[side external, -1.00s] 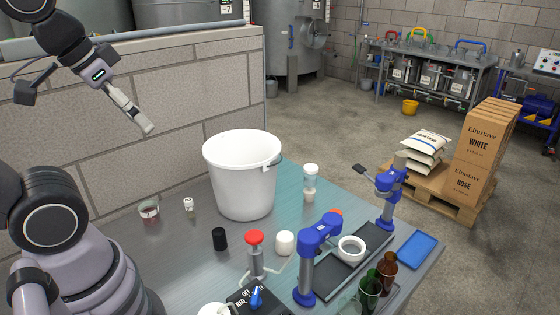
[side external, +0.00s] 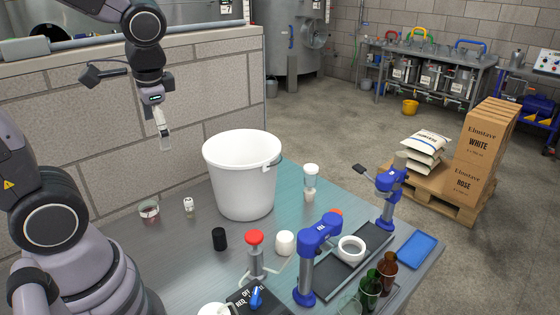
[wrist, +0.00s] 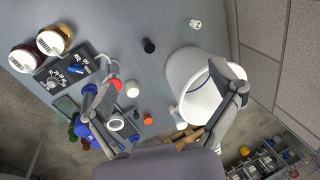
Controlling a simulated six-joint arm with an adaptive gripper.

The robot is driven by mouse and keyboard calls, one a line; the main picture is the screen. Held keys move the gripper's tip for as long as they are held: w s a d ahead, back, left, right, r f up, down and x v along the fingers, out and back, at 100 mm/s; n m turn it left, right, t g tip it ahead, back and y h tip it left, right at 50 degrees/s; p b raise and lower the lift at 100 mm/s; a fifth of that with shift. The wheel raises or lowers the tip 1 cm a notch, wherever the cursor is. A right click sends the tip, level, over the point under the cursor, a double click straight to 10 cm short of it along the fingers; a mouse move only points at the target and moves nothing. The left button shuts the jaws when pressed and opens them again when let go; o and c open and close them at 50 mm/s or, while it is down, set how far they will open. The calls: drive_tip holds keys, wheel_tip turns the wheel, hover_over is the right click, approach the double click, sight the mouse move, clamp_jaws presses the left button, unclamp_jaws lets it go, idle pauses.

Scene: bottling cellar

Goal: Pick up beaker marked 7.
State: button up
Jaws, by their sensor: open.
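No number 7 on a beaker can be read in either view. A low clear glass vessel with a pale label and some reddish content (side external: 149,210) stands at the left of the bench, near the wall. A clear glass (side external: 348,304) shows partly at the bottom edge, beside the bottles. I cannot tell which is the beaker marked 7. My gripper (side external: 165,142) is high above the bench, left of the white bucket, pointing down and touching nothing. In the wrist view my gripper (wrist: 167,95) is open and empty, its fingers wide apart.
The tall white bucket (side external: 241,178) stands mid-bench. Blue stands (side external: 318,250) and bottles (side external: 387,272) occupy the right. A block wall (side external: 120,130) runs behind.

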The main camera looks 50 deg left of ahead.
drive_tip(key=w+a+f+m+g+y, duration=0.3)
drive_tip(key=a+f, duration=0.1)
drive_tip(key=f, duration=0.2)
drive_tip(key=w+a+f+m+g+y, duration=0.2)
drive_tip(key=a+f+y, duration=0.15)
drive_tip(key=f, duration=0.35)
drive_tip(key=m+y, duration=0.3)
drive_tip(key=m, duration=0.5)
approach(155, 210)
drive_tip(key=x, duration=0.7)
drive_tip(key=shift+a+f, duration=0.1)
drive_tip(key=shift+f, duration=0.05)
drive_tip(key=shift+x, duration=2.95)
drive_tip(key=shift+f, duration=0.1)
drive_tip(key=c, duration=1.3)
